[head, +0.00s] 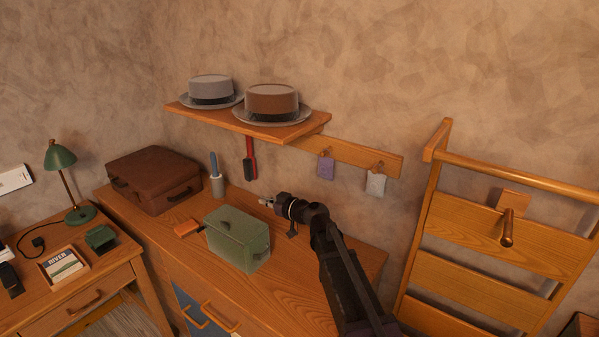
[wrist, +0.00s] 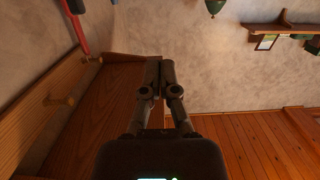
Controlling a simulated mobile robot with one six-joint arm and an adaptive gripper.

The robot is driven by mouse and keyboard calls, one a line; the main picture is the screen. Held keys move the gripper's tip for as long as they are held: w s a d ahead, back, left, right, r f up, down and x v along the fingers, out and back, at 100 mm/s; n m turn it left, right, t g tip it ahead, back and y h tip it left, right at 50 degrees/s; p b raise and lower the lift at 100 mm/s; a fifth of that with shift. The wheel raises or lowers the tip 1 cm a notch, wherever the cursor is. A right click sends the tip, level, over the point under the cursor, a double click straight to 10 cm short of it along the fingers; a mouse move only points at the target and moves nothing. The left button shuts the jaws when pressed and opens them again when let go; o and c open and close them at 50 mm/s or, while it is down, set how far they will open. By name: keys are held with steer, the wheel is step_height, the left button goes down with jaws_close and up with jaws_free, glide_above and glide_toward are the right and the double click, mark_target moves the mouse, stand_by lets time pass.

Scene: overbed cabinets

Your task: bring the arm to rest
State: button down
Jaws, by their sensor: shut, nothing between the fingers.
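My gripper (head: 267,202) is at the end of my dark arm, which reaches in from the lower right of the head view. It is above the wooden cabinet top (head: 305,277), behind and to the right of the green box (head: 238,240). In the wrist view my gripper (wrist: 161,66) shows its two fingers together, with nothing between them. The red-and-black brush (head: 250,160) hangs below the shelf, above and to the left of the gripper. A red thing also shows at the top left of the wrist view.
A shelf (head: 240,127) with two hats overhangs the cabinet top. A brown suitcase (head: 154,182), a blue-handled item (head: 216,178) and an orange object (head: 188,228) are to the left. Purple (head: 326,168) and grey (head: 375,185) pouches hang from a peg rail. A slatted wooden rack (head: 482,232) stands right.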

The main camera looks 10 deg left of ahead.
steer(key=s+d+f+m+g+h+p, duration=0.2)
steer(key=s+d, duration=0.5)
steer(key=d, duration=0.8)
steer(key=s+d+f+m+g+h+p, duration=0.1)
steer(key=s+d+f+m+h, duration=0.3)
steer(key=d, duration=1.1)
steer(key=s+d+f+m+g+h+p, duration=0.2)
steer(key=s+d+m+h, duration=0.5)
steer(key=d, duration=0.9)
step_height(320, 180, down, 2)
steer(key=s+g+h, duration=0.1)
steer(key=s+h, duration=0.1)
steer(key=s, duration=0.1)
steer(key=shift+m+p, duration=0.3)
steer(key=shift+p, duration=0.05)
steer(key=shift+a+f, duration=0.1)
